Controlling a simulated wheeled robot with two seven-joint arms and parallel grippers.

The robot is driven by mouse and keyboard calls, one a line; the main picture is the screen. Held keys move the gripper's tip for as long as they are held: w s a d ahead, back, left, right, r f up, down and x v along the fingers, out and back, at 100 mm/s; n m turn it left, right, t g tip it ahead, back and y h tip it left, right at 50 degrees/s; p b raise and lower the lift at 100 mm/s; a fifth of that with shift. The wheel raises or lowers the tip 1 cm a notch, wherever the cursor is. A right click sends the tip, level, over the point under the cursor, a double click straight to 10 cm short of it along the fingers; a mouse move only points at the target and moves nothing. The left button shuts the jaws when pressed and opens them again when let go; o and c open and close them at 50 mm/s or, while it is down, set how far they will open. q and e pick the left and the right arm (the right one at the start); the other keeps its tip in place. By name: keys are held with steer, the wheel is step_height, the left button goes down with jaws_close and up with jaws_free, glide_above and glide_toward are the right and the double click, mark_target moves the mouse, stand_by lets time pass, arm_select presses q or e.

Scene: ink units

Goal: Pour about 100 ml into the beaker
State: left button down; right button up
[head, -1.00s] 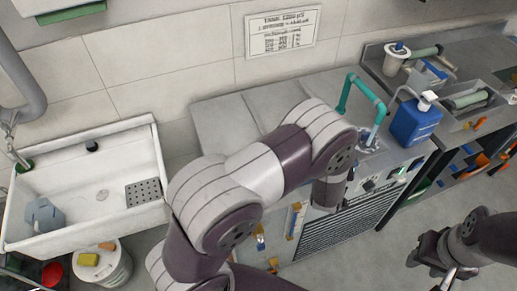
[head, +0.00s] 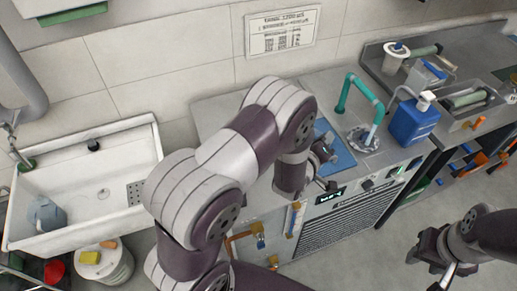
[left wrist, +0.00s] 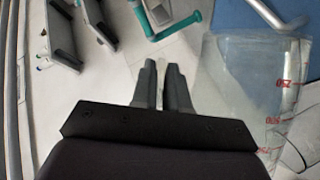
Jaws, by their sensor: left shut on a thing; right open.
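My left gripper (head: 322,150) is over the counter beside a blue mat (head: 339,161), mostly hidden by my own wrist. In the left wrist view its fingers (left wrist: 161,88) are close together, with a thin pale strip between them. A clear vessel (left wrist: 240,80) with red marks, 250 among them, is right beside the fingers on the right. It appears to be what they hold, but the grip point is unclear. I cannot make out any liquid in it. No separate beaker can be made out. My right gripper (head: 436,256) is open and empty over the floor at the lower right.
A teal tap (head: 361,92) rises over a round drain (head: 364,137). A blue bottle (head: 412,122) stands right of it. A white sink (head: 85,175) with a grey-blue jug (head: 44,215) is at the left. The counter's back left is clear.

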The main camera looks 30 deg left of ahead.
mark_target(316, 133)
arm_select(q)
steer(key=shift+s+a+r, duration=0.1)
steer(key=shift+a+r, duration=0.1)
steer(key=shift+a, duration=0.05)
steer(key=shift+a+n, duration=0.1)
steer(key=shift+n, duration=0.2)
steer(key=shift+s+a+r+n+t+h+p, duration=0.15)
steer(key=shift+a+r+n+p, duration=0.15)
steer(key=shift+r, duration=0.15)
steer(key=shift+a+r+n+t+h+p, duration=0.2)
steer(key=shift+a+r+p, duration=0.1)
steer(key=shift+r, duration=0.15)
steer(key=shift+a+r, duration=0.25)
steer(key=shift+r, duration=0.05)
stand_by(0.3)
steer(key=shift+s+a, duration=0.1)
steer(key=shift+a+r+n, duration=0.2)
steer(key=shift+a+n, duration=0.05)
steer(key=shift+n, duration=0.05)
steer(key=shift+s+a+r+n+t+h, duration=0.2)
steer(key=shift+a+r+t, duration=0.1)
steer(key=shift+a, duration=0.2)
steer(key=shift+s+a+r+n+t+h, duration=0.15)
steer(key=shift+a+r+n, duration=0.1)
steer(key=shift+a, duration=0.25)
steer(key=shift+w, duration=0.1)
